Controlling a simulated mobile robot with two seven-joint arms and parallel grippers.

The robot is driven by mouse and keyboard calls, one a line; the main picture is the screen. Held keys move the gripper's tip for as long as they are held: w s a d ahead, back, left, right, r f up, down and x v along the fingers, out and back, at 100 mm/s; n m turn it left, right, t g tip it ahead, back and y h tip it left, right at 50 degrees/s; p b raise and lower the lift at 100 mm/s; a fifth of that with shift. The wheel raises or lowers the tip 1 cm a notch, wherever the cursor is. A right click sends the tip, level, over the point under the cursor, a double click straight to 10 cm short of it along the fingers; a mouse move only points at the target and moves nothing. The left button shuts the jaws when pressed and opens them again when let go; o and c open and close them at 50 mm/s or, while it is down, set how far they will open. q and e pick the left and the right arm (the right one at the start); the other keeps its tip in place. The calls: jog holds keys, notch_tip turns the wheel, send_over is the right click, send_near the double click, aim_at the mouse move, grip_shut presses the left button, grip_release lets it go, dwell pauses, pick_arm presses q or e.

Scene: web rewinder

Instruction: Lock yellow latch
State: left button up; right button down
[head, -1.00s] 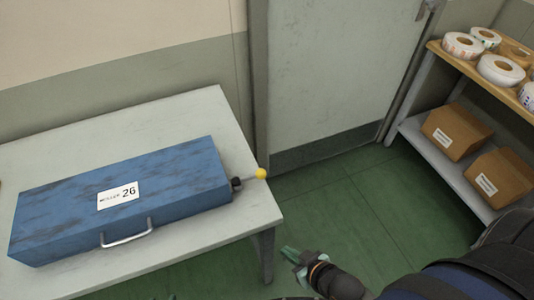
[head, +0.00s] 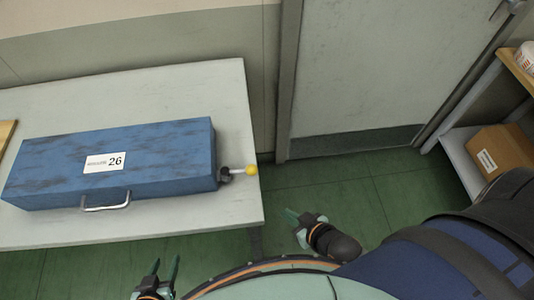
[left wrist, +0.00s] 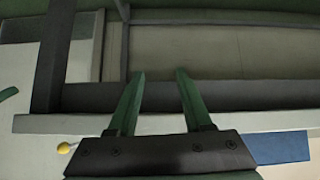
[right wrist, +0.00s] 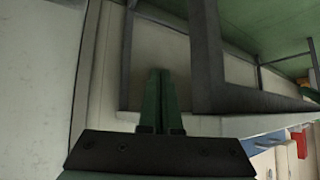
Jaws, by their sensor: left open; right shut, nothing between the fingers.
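The yellow latch knob (head: 251,170) sits at the end of a short rod on the right end of the blue case (head: 150,165), near the table's right edge. It also shows in the left wrist view (left wrist: 63,148). My left gripper (head: 164,268) is open and empty, low in front of the table. In the left wrist view its green fingers (left wrist: 160,85) stand apart with nothing between them. My right gripper (head: 294,216) is shut and empty, in front of the table's right end. In the right wrist view its fingers (right wrist: 158,95) are together.
The blue case, labelled 26 and with a metal handle (head: 106,202), lies on a pale table (head: 190,85). A door (head: 370,80) stands behind. A shelf with a cardboard box (head: 500,150) is at the right. Green floor (head: 345,180) is clear between table and shelf.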

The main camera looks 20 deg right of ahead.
pick_arm(q)
jog(key=shift+s+d, duration=0.1)
jog(key=shift+d, duration=0.15)
pick_arm(e)
jog(key=shift+w+d, duration=0.2)
jog(key=shift+d, duration=0.1)
pick_arm(q)
jog(key=shift+o, duration=0.2)
pick_arm(e)
jog(key=shift+a, duration=0.1)
pick_arm(q)
jog(key=shift+o, duration=1.5)
jog(key=shift+f, duration=0.2)
jog(key=shift+o, duration=0.5)
jog(key=shift+f+b, duration=0.95)
jog(key=shift+b, duration=0.2)
jog(key=shift+f+b, duration=1.05)
pick_arm(e)
jog(key=w+d+r+m+t+y, duration=0.2)
jog(key=r+m+t+y, duration=0.1)
jog(key=r+m+y, duration=0.1)
jog(key=w+d+r+m+t+y, duration=0.3)
jog(key=r+m+y, duration=0.1)
jog(key=r+m, duration=0.3)
jog(key=shift+w+r, duration=0.25)
jog(key=shift+r, duration=0.4)
